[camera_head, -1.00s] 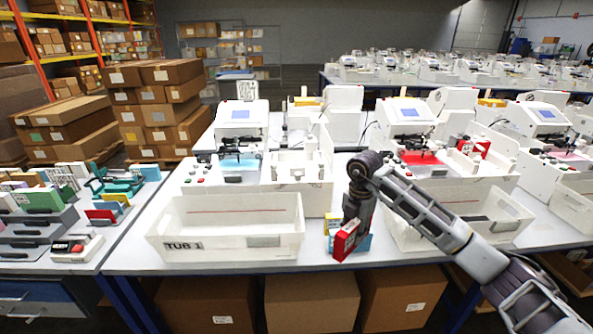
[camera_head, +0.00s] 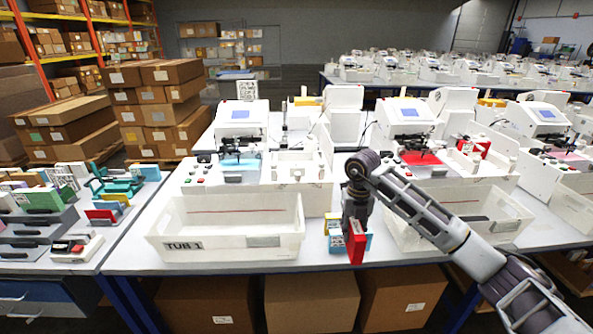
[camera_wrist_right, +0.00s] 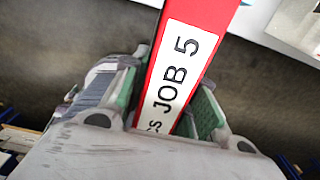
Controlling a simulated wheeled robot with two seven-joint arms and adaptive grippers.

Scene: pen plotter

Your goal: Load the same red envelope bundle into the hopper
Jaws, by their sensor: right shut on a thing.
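My right gripper (camera_head: 355,222) points down over the front edge of the table, between the two white tubs. It is shut on a red envelope bundle (camera_head: 356,244), which hangs below the fingers, nearly upright. In the right wrist view the red bundle (camera_wrist_right: 202,30) sits between the green-padded fingers (camera_wrist_right: 165,105), with a white label reading "JOB 5". A white hopper (camera_head: 297,168) appears to be the open section beside the left plotter (camera_head: 238,130). My left gripper is out of view.
Yellow (camera_head: 332,224) and blue (camera_head: 367,243) bundles stand on the table close behind the held one. TUB 1 (camera_head: 218,254) is to the left, another white tub (camera_head: 515,228) to the right. Another red item (camera_head: 474,148) sits in the right machine.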

